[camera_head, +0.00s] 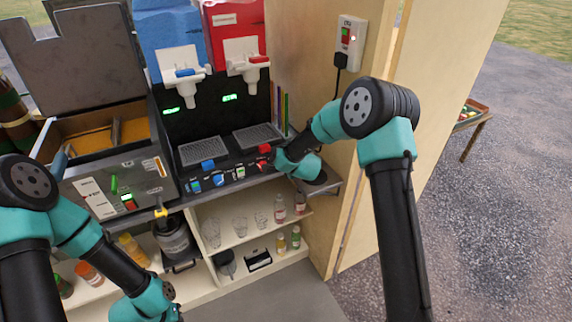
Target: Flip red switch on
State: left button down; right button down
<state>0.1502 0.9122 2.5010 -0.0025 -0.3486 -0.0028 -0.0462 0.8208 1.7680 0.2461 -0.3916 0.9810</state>
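The slush machine's dark front panel (222,178) carries small blue, green and red controls. A red control (264,149) sits at its right end, with a smaller red one just below it. Whether either is on is too small to tell. My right gripper (279,160) is right beside these red controls, pointing left at the panel. I cannot tell if it touches them, and its fingers are too small and dark to read.
A blue tank (166,38) and a red tank (232,27) with white taps stand above two drip grids. An open-lidded metal machine (110,190) is at left. Shelves below hold glasses and bottles (280,208). A wooden side wall (385,60) bounds the right.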

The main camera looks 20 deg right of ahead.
jog(key=shift+w+d+f, duration=0.1)
jog(key=shift+w+f, duration=0.05)
jog(key=shift+w, duration=0.05)
jog(key=shift+w+a+r, duration=0.1)
jog(key=shift+w+r, duration=0.05)
jog(key=shift+r, duration=0.3)
jog(key=shift+w+a+r, duration=0.1)
jog(key=shift+r, duration=0.5)
jog(key=shift+s, duration=0.1)
jog(key=s+d+r, duration=0.1)
jog(key=s+d, duration=0.1)
jog(key=s, duration=1.1)
jog(key=shift+s+d+r, duration=0.2)
jog(key=shift+s+d, duration=0.15)
jog(key=shift+s, duration=0.05)
